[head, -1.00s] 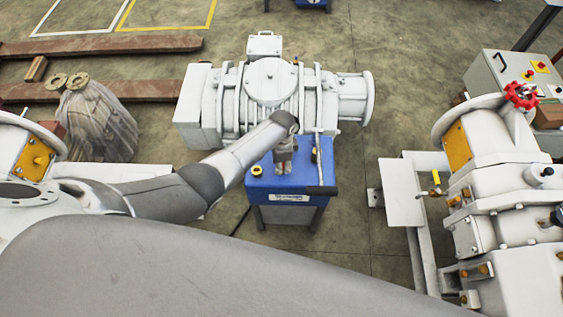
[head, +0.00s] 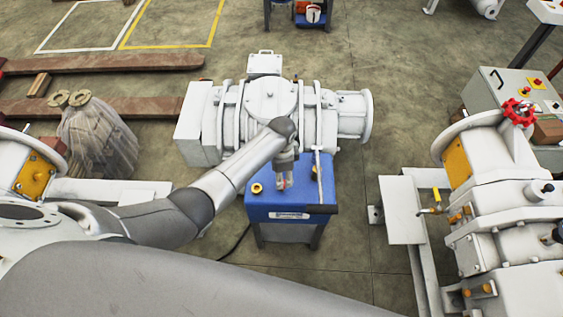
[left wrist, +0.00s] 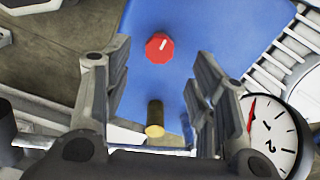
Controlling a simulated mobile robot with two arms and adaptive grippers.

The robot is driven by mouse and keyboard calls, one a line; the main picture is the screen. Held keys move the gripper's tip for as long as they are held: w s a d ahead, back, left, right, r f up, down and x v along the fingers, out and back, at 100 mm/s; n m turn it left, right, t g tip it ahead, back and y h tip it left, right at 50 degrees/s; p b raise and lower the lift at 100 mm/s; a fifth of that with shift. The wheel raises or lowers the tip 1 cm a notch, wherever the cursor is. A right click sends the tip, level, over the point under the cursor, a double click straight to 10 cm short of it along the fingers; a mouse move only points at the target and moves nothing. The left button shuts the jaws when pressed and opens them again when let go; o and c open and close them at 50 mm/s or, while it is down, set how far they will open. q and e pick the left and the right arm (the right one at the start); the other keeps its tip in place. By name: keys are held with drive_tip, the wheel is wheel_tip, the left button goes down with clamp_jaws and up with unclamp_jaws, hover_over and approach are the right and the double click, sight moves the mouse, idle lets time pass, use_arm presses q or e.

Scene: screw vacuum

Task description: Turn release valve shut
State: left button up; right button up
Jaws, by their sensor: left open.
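A red eight-sided knob (left wrist: 159,47) with a white mark sits on the blue panel (left wrist: 180,20) in the left wrist view. It may be the release valve, but I cannot tell for sure. My left gripper (left wrist: 160,72) is open, with its fingers on either side of the knob in the picture and nothing held. I see no contact. A brass cylinder (left wrist: 154,118) shows lower between the fingers. In the head view my left gripper (head: 289,187) hangs over the top of the blue cart (head: 270,210) and largely hides the knob. My right gripper is out of view.
A white dial gauge (left wrist: 271,132) with a red needle lies close to the right finger. A white pump (head: 269,104) stands behind the cart. A red handwheel (head: 519,112) tops the right-hand pump.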

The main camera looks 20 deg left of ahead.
use_arm(q)
wheel_tip(320, 180, up, 7)
idle(0.3)
drive_tip(key=shift+r, duration=0.1)
idle(0.4)
drive_tip(key=s+a+r+n+t, duration=0.1)
drive_tip(key=s+a+r+n, duration=0.15)
drive_tip(key=s, duration=0.55)
drive_tip(key=s+a+r+n+t, duration=0.1)
drive_tip(key=s+r+n, duration=0.25)
drive_tip(key=s, duration=0.55)
drive_tip(key=s+a+r+n+t, duration=0.2)
drive_tip(key=s+n, duration=0.2)
drive_tip(key=s, duration=0.4)
wheel_tip(320, 180, down, 25)
drive_tip(key=s+g, duration=0.2)
drive_tip(key=s+a+f+g, duration=0.1)
drive_tip(key=s+a+f, duration=0.2)
drive_tip(key=s+f, duration=1.3)
drive_tip(key=shift+s+f, duration=0.4)
drive_tip(key=shift+f, duration=0.2)
